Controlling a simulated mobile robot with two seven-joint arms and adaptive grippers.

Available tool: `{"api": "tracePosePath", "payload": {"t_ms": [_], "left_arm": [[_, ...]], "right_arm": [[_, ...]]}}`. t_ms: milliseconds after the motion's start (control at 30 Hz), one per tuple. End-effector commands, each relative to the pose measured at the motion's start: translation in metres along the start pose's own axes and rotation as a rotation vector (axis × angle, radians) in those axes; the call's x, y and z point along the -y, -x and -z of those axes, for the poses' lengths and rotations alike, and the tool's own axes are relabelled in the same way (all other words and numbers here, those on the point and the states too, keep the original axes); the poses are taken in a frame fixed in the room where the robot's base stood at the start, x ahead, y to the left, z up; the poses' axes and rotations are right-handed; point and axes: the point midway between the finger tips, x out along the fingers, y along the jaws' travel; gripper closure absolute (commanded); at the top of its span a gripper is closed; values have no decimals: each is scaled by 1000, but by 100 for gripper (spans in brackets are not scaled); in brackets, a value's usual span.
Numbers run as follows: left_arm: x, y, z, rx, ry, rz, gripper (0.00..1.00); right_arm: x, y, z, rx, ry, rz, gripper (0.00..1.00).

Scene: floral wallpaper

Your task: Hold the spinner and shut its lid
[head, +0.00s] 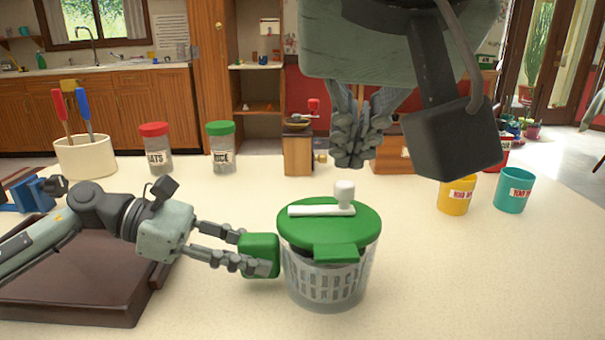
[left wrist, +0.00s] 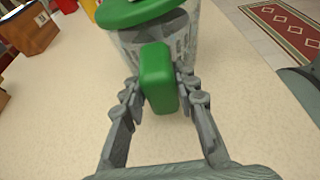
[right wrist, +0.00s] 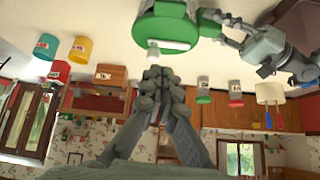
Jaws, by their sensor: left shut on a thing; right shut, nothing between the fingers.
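The salad spinner (head: 328,280) stands upright on the counter, a clear bowl with a basket inside. Its green lid (head: 310,232) lies over the bowl, with a white crank and knob (head: 345,192) on top and a green tab at the front. My left gripper (head: 243,256) is shut on the spinner's green side handle (left wrist: 158,75). My right gripper (head: 352,148) is shut and empty, above and behind the lid, apart from it. The lid also shows in the right wrist view (right wrist: 165,28).
A brown tray (head: 70,300) lies under my left arm. Behind stand a utensil crock (head: 86,157), two jars (head: 221,150), and a wooden grinder (head: 298,155). Yellow (head: 455,197) and teal (head: 514,190) cups stand at the right. The counter's right front is clear.

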Motion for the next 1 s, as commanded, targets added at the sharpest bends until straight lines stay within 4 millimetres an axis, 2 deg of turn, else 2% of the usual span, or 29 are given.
{"api": "tracePosePath", "payload": {"t_ms": [300,500,600,733,1000], "left_arm": [[0,0,0,1,-1,0,99],[0,0,0,1,0,0,99],[0,0,0,1,0,0,99],[0,0,0,0,0,0,99],[0,0,0,0,0,0,99]], "right_arm": [[2,-3,27,397,-810,-314,100],[6,4,44,556,-1216,-540,100],[8,6,50,592,-1320,-607,100],[8,3,48,609,-1368,-643,100],[4,-29,14,607,-1367,-643,100]]}}
